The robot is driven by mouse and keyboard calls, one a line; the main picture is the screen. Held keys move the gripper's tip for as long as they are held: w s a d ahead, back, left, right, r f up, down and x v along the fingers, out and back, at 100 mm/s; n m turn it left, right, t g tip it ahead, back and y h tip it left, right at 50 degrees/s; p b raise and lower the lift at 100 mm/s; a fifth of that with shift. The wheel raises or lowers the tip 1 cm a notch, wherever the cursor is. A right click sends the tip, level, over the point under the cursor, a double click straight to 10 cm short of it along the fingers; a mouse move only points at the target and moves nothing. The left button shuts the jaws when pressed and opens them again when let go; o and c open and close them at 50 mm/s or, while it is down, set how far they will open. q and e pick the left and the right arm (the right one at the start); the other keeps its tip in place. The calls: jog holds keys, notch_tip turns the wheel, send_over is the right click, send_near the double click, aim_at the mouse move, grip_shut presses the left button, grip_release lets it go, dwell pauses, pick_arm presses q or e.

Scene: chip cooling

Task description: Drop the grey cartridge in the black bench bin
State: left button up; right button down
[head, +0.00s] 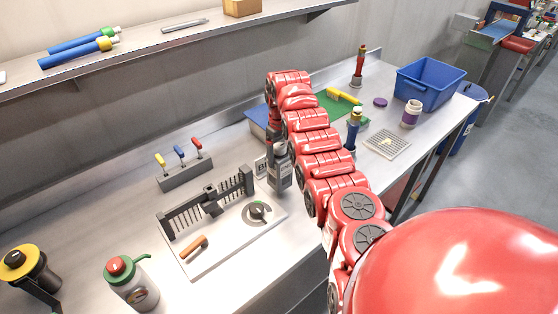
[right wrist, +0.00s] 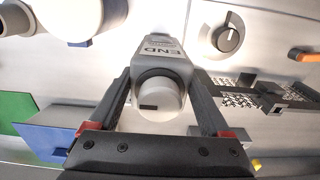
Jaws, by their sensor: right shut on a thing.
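My right gripper (head: 276,148) hangs below the red arm, above the bench. It is shut on the grey cartridge (head: 280,174), which points down near the white board. In the right wrist view the fingers of my right gripper (right wrist: 163,72) press on both sides of the cartridge (right wrist: 162,53). The cartridge has "END" lettering and a pale round end facing the camera. I cannot make out a black bench bin in either view. My left gripper is not in view.
A white board with a black rack (head: 213,201) and a dial (head: 257,211) lies just below the gripper. A lever block (head: 185,176), a red-topped bottle (head: 131,284) and a blue crate (head: 431,84) stand on the bench (head: 90,232). A shelf (head: 150,52) runs above the back.

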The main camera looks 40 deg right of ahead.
jog(key=shift+s+d+f+p, duration=0.1)
jog(key=shift+f+p, duration=0.4)
jog(key=shift+f, duration=1.1)
jog(key=shift+c, duration=1.4)
grip_release()
jog(key=shift+f, duration=0.15)
jog(key=shift+o, duration=1.4)
